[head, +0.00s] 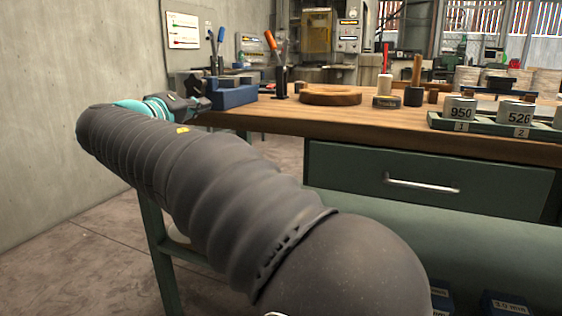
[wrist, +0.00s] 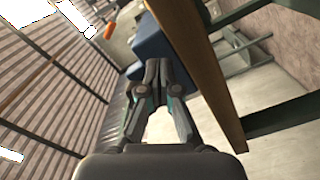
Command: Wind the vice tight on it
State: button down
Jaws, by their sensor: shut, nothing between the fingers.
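The blue vice (head: 235,95) sits at the left end of the wooden workbench (head: 290,112). In the wrist view its blue body (wrist: 150,42) shows just beyond my fingertips, beside the bench edge. My gripper (head: 203,103) is at the left end of the bench, close to the vice. In the wrist view my gripper (wrist: 158,66) has its fingertips together with nothing between them. I cannot tell whether the fingertips touch the vice. The vice's winding handle and whatever its jaws hold cannot be made out clearly.
An orange-handled clamp (head: 273,52), a round wooden board (head: 330,95), a mallet (head: 415,80) and a green rack (head: 480,127) with numbered weights stand on the bench. A drawer (head: 420,180) is below. Open floor (head: 100,235) lies left of the bench.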

jog(key=v, duration=0.6)
dwell(0.4)
